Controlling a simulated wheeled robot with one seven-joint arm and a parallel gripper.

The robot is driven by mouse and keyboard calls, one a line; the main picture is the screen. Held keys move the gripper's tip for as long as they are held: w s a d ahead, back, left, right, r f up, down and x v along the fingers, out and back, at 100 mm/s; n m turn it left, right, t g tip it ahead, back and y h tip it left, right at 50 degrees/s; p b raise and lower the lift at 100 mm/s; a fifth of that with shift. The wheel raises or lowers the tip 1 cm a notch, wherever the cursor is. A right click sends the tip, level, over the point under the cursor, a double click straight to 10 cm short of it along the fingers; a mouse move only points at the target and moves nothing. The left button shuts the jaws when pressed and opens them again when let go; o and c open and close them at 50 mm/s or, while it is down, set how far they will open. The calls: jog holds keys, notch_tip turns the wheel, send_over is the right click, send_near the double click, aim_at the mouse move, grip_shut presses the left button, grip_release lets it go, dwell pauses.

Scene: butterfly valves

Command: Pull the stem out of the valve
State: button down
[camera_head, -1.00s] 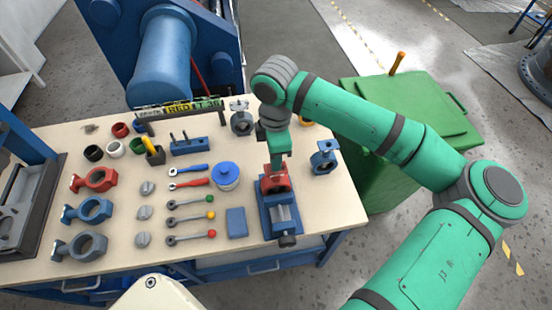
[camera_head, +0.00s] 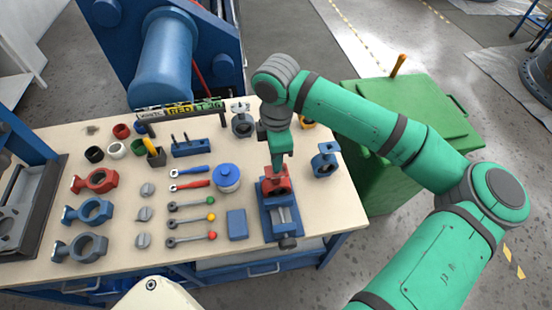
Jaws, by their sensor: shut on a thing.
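A red valve body (camera_head: 275,181) sits in the blue vise (camera_head: 284,222) at the right part of the workbench. My gripper (camera_head: 276,163) points down directly above the valve body and is shut at its top. The stem is hidden between the jaws or too small to make out. I cannot tell how far it stands out of the valve.
Several stems with coloured knobs (camera_head: 191,206), valve discs (camera_head: 144,214) and loose valve bodies (camera_head: 90,212) lie to the left. A blue pot (camera_head: 227,177) stands left of the vise. A blue valve (camera_head: 325,160) stands right of it. A sign (camera_head: 181,107) is at the back.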

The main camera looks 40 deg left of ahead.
jog(key=shift+r, duration=2.95)
dwell(5.0)
